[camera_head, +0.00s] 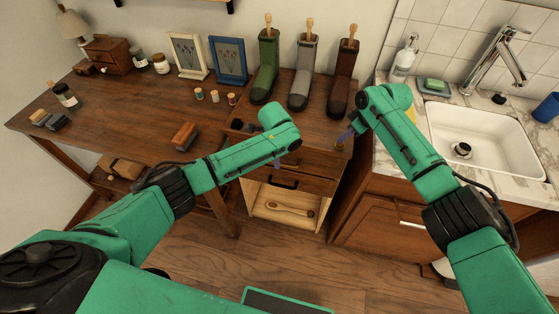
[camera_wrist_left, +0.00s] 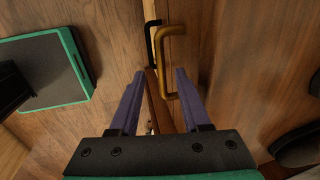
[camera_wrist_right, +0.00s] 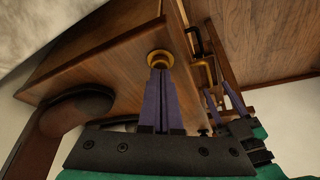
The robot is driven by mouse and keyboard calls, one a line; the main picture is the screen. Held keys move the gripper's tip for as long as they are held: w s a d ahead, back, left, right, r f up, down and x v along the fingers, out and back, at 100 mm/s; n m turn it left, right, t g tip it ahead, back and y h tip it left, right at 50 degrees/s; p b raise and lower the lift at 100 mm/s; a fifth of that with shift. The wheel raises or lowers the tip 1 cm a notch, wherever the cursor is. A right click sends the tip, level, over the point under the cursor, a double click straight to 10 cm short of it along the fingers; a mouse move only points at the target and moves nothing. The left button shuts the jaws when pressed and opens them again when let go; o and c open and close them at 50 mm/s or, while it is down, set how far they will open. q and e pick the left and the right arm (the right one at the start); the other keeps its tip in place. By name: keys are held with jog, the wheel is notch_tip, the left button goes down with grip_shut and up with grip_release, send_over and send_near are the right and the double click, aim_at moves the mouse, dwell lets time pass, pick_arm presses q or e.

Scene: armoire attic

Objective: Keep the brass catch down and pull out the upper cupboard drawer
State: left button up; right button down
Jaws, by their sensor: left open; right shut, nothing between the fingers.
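The wooden cupboard (camera_head: 318,160) stands beside the sink unit. The upper drawer's brass handle (camera_wrist_left: 188,35) shows in the left wrist view just ahead of my left gripper (camera_wrist_left: 160,75), which is open, its fingertips near the handle; I cannot tell if they touch.
A lower drawer with a black handle (camera_head: 283,184) and an open shelf with a wooden spoon (camera_head: 290,209) are below. Boots (camera_head: 303,75) stand on the cupboard top. A brush (camera_head: 184,136) lies on the table to the left. The sink (camera_head: 480,140) is at right.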

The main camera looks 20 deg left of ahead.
pick_arm(q)
jog(key=f, duration=0.3)
jog(key=shift+w+f, duration=0.1)
jog(key=shift+w, duration=0.25)
grip_shut()
dwell(1.0)
